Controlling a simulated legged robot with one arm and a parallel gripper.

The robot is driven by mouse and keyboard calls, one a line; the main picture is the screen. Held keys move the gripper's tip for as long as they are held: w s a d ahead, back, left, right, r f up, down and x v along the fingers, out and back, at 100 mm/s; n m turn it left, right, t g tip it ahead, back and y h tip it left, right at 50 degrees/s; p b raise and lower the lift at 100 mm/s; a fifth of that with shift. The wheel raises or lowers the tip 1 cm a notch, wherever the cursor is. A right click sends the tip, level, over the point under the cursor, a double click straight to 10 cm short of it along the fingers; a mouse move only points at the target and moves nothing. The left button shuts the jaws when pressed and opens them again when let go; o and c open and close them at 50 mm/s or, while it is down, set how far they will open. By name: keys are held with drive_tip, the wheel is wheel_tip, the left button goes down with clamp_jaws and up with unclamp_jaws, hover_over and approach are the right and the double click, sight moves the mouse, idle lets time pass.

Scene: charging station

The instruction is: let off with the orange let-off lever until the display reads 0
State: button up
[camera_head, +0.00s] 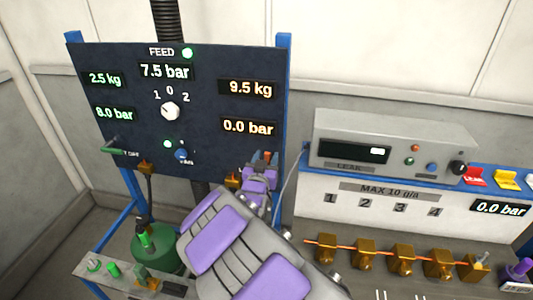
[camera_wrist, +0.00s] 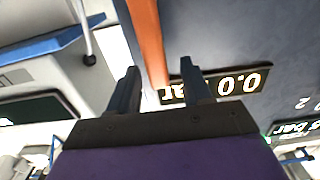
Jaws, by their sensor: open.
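The orange let-off lever (camera_wrist: 147,40) shows in the wrist view as a long orange bar running from the top edge down to between my two dark fingers. In the head view only a small orange bit of the lever (camera_head: 267,155) shows at the panel's lower right; the rest is hidden by my gripper. My gripper (camera_head: 262,166) is open at the lever, with its fingers (camera_wrist: 161,70) apart on either side of the bar. I cannot tell whether they touch it. The display (camera_head: 248,127) above the lever reads 0.0 bar; it appears upside down in the wrist view (camera_wrist: 238,82).
The dark panel (camera_head: 130,72) also shows 7.5 bar under a lit green FEED lamp, 9.5 kg, 2.5 kg and 8.0 bar. A white knob (camera_head: 170,111) sits mid-panel. A grey leak tester (camera_head: 390,145) and several brass fittings (camera_head: 365,254) stand right. A green cylinder (camera_head: 165,252) stands lower left.

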drive_tip(key=shift+w+d, duration=0.15)
drive_tip(key=shift+w, duration=0.6)
clamp_jaws()
